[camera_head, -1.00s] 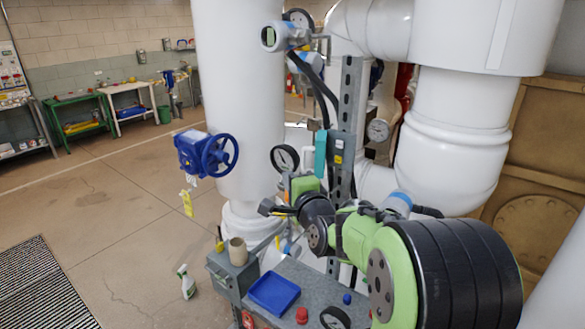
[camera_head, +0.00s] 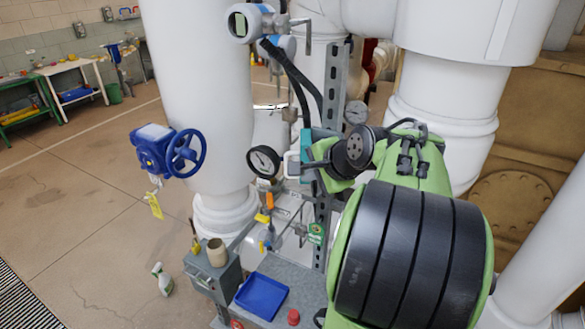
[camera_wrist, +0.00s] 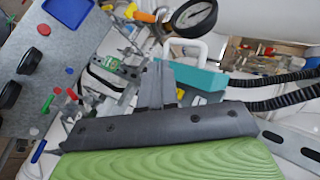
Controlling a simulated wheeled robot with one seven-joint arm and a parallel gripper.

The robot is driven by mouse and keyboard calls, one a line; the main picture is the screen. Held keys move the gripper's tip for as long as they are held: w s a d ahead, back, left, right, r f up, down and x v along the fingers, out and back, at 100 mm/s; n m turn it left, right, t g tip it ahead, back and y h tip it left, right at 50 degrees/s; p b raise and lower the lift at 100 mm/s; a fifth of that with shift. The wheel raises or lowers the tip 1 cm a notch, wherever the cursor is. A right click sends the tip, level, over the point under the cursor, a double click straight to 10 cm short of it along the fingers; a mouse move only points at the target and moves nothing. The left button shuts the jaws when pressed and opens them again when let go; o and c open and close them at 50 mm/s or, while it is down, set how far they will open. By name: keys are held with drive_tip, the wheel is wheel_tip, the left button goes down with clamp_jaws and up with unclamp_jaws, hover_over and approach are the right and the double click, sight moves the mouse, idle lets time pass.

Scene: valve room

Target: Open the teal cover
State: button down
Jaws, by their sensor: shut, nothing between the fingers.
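The teal cover (camera_head: 306,142) is on the upright grey perforated strut, partly hidden behind my gripper and arm. In the wrist view the teal cover (camera_wrist: 205,79) lies just right of my fingers, with a white handle-like loop at its upper end. My gripper (camera_head: 310,165) is in front of the cover. It also shows in the wrist view (camera_wrist: 158,66), with its dark fingers together and empty, close beside the teal edge. I cannot tell whether they touch it. The cover seems closed, but its far side is hidden.
A pressure gauge (camera_head: 264,162) is just left of the cover. Black hoses (camera_head: 296,82) run down above it. A blue valve wheel (camera_head: 185,153) sticks out at left. Below is a grey bench with a blue tray (camera_head: 262,296). Large white pipes (camera_head: 440,110) stand behind my arm.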

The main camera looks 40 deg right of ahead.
drive_tip(key=w+d+f, duration=0.1)
drive_tip(key=w, duration=0.5)
drive_tip(key=shift+f+p, duration=0.4)
drive_tip(key=w, duration=0.2)
drive_tip(key=w+a+m+h, duration=0.1)
drive_tip(key=shift+w, duration=0.35)
drive_tip(key=shift+a, duration=0.1)
